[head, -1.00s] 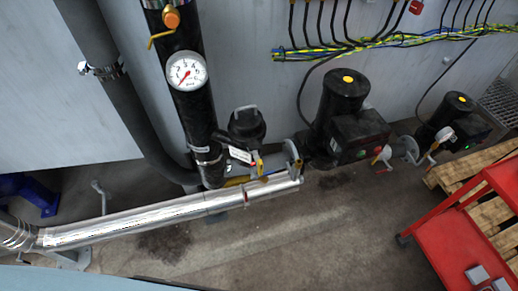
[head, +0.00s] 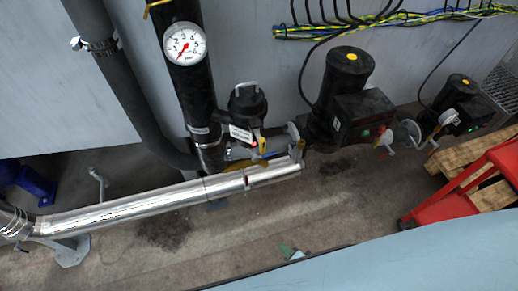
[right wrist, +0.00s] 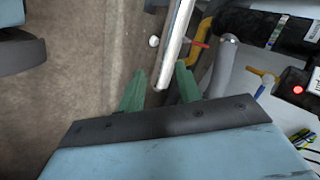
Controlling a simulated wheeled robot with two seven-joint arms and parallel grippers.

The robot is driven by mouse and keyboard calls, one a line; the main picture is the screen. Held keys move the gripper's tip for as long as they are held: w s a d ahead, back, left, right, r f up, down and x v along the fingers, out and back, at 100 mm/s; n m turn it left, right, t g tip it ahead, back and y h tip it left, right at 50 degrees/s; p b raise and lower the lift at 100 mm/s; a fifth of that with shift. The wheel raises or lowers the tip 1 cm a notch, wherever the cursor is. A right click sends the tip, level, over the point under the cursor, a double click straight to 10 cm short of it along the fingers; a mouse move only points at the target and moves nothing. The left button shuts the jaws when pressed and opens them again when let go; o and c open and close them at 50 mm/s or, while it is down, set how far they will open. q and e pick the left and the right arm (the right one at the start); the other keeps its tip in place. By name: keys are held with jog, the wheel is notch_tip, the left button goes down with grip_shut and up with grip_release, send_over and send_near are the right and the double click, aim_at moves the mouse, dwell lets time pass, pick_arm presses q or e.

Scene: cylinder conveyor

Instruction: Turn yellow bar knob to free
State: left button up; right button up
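A small yellow bar handle (head: 262,146) shows below a black valve actuator (head: 247,104), near the right end of a silver pipe (head: 130,208). In the right wrist view a yellow handle (right wrist: 262,76) lies right of and beyond my fingers; I cannot tell if it is the same one. Another yellow handle (head: 156,6) is cut off at the top left. My right gripper (head: 292,253) is low in the head view, below and apart from the pipe. In the wrist view its green fingers (right wrist: 160,90) are open, with nothing held between them. My left gripper is not in view.
A pressure gauge (head: 184,44) sits on a black vertical pipe. Black pumps (head: 340,90) stand right of the valve. A red cart (head: 445,205) and wooden pallets (head: 468,152) are at the right. The floor between pipe and gripper is clear.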

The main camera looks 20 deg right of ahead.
jog(key=w+a+r+m+t+b, duration=0.2)
jog(key=w+a+r+m+t, duration=0.15)
jog(key=w+r+m, duration=0.5)
jog(key=m+t+h+b, duration=0.25)
jog(key=m+t, duration=0.35)
jog(key=m, duration=1)
send_near(264, 148)
jog(key=shift+y, duration=0.25)
jog(key=w+p, duration=0.1)
jog(key=w, duration=0.4)
jog(key=w+p, duration=0.1)
jog(key=w, duration=0.5)
jog(key=shift+a+r, duration=0.15)
jog(key=shift+r, duration=0.1)
grip_shut()
